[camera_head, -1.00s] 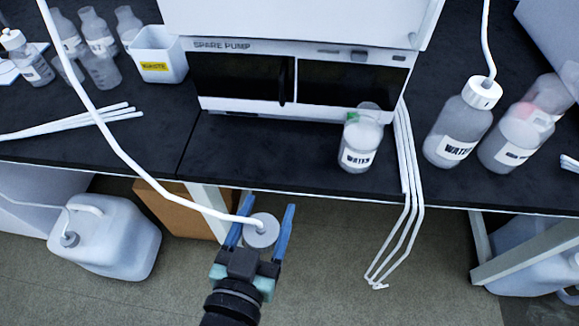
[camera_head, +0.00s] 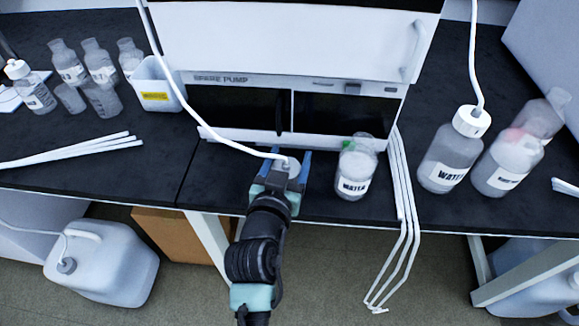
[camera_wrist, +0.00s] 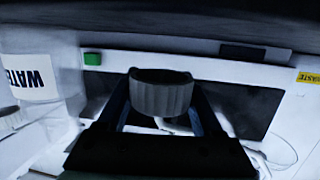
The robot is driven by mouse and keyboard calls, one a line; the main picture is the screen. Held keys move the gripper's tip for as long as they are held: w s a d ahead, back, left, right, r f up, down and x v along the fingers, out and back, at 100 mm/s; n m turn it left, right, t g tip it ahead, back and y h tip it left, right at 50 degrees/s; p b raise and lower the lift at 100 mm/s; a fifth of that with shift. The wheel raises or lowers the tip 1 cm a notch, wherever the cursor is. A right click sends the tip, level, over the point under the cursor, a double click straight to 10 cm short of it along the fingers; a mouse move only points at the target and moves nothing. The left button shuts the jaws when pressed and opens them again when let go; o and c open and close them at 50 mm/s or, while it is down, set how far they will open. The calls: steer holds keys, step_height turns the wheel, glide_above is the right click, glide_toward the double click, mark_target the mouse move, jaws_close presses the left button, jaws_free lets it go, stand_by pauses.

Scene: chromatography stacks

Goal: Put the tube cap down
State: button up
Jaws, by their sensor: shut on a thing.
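The tube cap (camera_head: 293,166) is a pale round cap with a white tube running into it from the upper left. In the wrist view the cap (camera_wrist: 161,92) looks grey and ribbed and sits between two blue fingers. My gripper (camera_head: 290,168) is shut on the cap in the head view. It is over the black bench (camera_head: 230,185), in front of the spare pump (camera_head: 300,82). My gripper hides part of the cap, and I cannot tell how high it is above the bench.
A WATER bottle (camera_head: 355,172) stands close to the right of my gripper. White tubes (camera_head: 402,190) hang over the bench edge beyond it. A waste container (camera_head: 155,86) and several bottles stand at the left. More bottles, one capped with a tube (camera_head: 452,155), stand at the right.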

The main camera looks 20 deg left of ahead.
mark_target(290, 169)
steer(key=shift+w+f+b, duration=0.1)
steer(key=shift+f+b, duration=0.55)
steer(key=shift+f, duration=1.1)
steer(key=shift+f, duration=0.1)
steer(key=o, duration=1.4)
steer(key=v, duration=1.2)
